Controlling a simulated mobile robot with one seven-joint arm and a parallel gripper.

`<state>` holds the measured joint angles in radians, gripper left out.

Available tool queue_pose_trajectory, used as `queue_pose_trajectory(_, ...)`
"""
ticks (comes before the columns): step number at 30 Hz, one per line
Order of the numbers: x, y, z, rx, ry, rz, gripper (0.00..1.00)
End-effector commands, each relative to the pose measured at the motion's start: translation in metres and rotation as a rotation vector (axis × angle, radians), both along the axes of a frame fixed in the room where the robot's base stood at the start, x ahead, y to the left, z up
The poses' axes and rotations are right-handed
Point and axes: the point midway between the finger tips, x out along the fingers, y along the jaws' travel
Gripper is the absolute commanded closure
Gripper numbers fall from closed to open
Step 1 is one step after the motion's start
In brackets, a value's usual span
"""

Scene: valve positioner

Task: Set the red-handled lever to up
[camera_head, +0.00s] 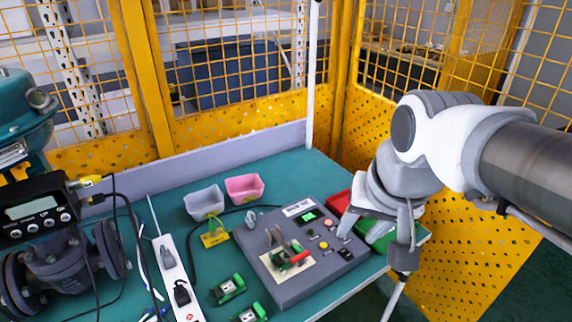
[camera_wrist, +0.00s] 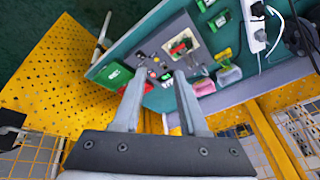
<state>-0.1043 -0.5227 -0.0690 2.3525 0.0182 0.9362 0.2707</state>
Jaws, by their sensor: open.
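The red-handled lever (camera_head: 290,260) is mounted on a cream plate (camera_head: 276,272) on a grey control box (camera_head: 315,277). Its red handle lies low and slants across the plate beside grey upright bracket pieces. The lever also shows small in the wrist view (camera_wrist: 180,47), beyond my fingertips. My gripper (camera_head: 362,230) is at the right side of the box in the head view, apart from the lever. In the wrist view my gripper (camera_wrist: 157,82) is open, with nothing between its two fingers.
Grey (camera_head: 204,203) and pink (camera_head: 244,188) bins, a power strip (camera_head: 180,272) and a valve (camera_head: 60,265) stand left. Yellow mesh fencing surrounds the table.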

Motion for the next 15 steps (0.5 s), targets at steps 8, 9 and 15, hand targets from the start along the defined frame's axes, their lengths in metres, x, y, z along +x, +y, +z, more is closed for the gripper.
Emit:
queue_pose_trajectory(8, 0.064, 0.024, -0.011, 0.111, 0.191, -0.297, 0.57)
queue_pose_trajectory(9, 0.073, 0.027, -0.015, 0.119, 0.216, -0.343, 0.57)
queue_pose_trajectory(15, 0.115, 0.048, -0.039, 0.121, 0.319, -0.574, 0.57)
